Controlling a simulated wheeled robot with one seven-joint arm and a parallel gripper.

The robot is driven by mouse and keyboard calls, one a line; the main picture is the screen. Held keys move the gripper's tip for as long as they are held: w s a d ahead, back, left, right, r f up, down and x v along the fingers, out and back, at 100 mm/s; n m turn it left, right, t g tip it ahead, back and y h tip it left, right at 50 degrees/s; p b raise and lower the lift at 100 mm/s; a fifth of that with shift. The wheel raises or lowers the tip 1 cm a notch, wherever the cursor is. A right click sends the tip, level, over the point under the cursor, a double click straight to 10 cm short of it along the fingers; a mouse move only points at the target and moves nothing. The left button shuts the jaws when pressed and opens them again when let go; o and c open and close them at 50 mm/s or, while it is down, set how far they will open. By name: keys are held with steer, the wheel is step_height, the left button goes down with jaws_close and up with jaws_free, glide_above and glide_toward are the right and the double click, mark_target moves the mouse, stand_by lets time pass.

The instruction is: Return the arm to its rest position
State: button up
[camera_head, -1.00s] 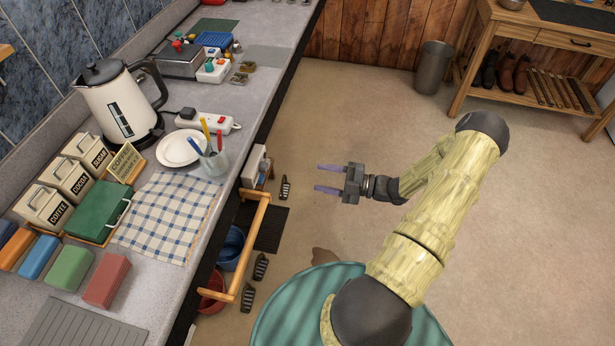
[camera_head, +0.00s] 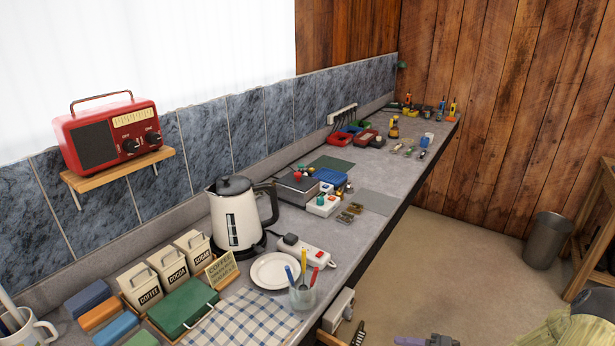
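My gripper (camera_head: 412,342) shows only as a sliver at the bottom edge, to the right of the counter and over the floor. One purple finger and the top of the dark gripper body are in view; the other finger is cut off. The finger sits near the upper side of the body, as when the gripper was open a second ago. I see nothing held. Part of my pale yellow-green arm (camera_head: 572,328) shows at the bottom right corner; the rest of it is out of view.
A bin (camera_head: 546,241) and wooden bench (camera_head: 592,235) stand right. Floor between is clear.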

steer(key=s+a+r+m+g+h, duration=0.1)
steer(key=s+a+r+m+h, duration=0.2)
steer(key=m, duration=0.6)
steer(key=s+a+r+m+g+h, duration=0.1)
steer(key=s+a+r+m+h, duration=0.2)
steer(key=r+m+h, duration=0.3)
steer(key=s+a+r+m+g+h, duration=0.2)
steer(key=r+m, duration=0.6)
steer(key=m, duration=0.5)
steer(key=s+a+h, duration=0.1)
steer(key=a+h, duration=0.1)
steer(key=h, duration=0.1)
steer(key=shift+a+h+p, duration=0.3)
steer(key=shift+r, duration=0.1)
